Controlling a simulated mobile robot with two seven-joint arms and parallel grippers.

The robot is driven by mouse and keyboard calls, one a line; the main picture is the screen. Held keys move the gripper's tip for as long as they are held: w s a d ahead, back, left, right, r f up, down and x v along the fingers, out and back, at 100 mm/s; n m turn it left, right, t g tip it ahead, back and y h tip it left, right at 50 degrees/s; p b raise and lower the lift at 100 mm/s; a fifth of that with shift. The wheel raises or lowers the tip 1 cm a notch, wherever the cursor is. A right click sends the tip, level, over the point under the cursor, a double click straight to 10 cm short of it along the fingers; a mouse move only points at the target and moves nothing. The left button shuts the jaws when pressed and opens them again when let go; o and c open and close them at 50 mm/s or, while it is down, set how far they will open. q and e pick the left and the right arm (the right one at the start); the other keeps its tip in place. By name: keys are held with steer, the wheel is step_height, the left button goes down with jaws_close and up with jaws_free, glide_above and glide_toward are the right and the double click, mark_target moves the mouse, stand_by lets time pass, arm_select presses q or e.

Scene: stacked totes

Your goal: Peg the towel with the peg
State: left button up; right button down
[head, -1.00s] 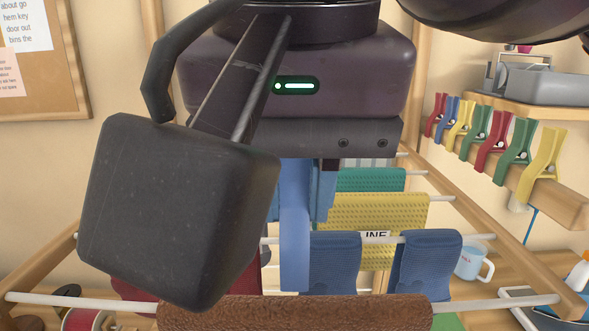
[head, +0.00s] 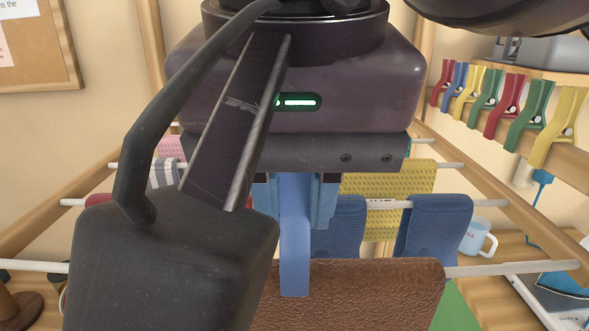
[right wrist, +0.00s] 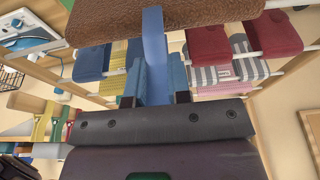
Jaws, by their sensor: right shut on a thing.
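My right gripper (head: 295,195) points down and is shut on a blue peg (head: 294,245). In the head view the peg's lower end lies in front of the upper part of a brown towel (head: 370,295), which hangs over the nearest white rail (head: 510,267). The right wrist view also shows the peg (right wrist: 154,50) held between the fingers, its far end against the brown towel (right wrist: 230,10) in the picture. I cannot tell whether the peg touches or straddles the towel. My left gripper is not in view.
Blue towels (head: 433,230) and a yellow towel (head: 390,185) hang on rails behind. Several coloured pegs (head: 505,107) sit along a wooden ledge at right.

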steer(key=shift+f+b, duration=0.45)
steer(key=shift+f, duration=0.5)
steer(key=shift+f, duration=0.1)
steer(key=c, duration=1)
jaws_free()
